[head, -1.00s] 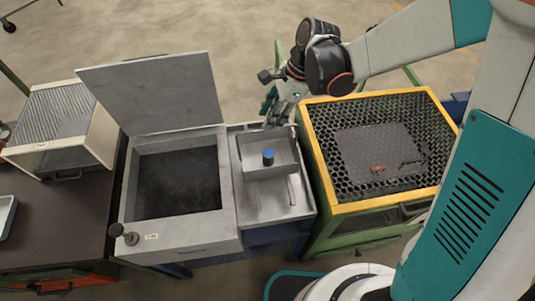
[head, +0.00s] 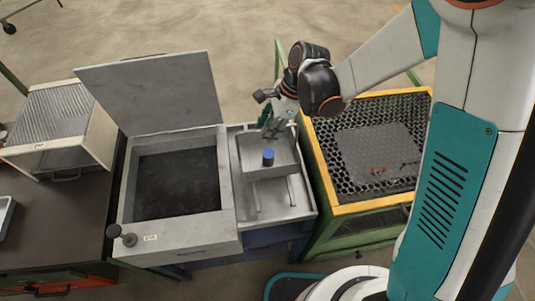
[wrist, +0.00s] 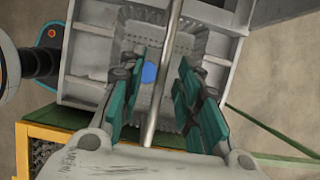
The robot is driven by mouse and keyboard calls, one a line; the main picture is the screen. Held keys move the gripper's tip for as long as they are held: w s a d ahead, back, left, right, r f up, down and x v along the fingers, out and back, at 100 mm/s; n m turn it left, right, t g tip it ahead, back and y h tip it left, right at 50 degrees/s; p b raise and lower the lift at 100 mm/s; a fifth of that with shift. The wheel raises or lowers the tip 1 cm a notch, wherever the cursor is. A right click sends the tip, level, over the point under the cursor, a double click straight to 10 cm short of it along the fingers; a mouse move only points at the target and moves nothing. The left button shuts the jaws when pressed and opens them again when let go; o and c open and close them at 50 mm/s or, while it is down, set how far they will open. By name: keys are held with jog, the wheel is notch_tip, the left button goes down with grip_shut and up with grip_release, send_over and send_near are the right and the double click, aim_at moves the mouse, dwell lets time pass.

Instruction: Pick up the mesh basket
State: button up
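The mesh basket (head: 272,172) is a small grey metal box in the shallow grey tray at the middle of the head view. A blue round piece (head: 268,155) shows inside it. In the wrist view the perforated basket (wrist: 186,46) lies beneath my gripper, partly hidden by the fingers, and a grey bar (wrist: 161,85) runs between them. My gripper (head: 272,128) is over the back edge of the basket. In the wrist view my gripper (wrist: 163,100) is open, with fingers apart on both sides of the bar. I cannot tell whether they touch it.
Left of the basket is a grey box (head: 185,240) with a dark interior and raised lid (head: 150,90). Right is a yellow-framed perforated bench (head: 375,205). The grey tray (head: 275,208) has bare room in front of the basket. A slatted cream rack (head: 85,125) stands far left.

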jog(key=shift+f+b, duration=0.25)
jog(key=shift+b, duration=0.1)
jog(key=shift+c, duration=0.2)
grip_shut()
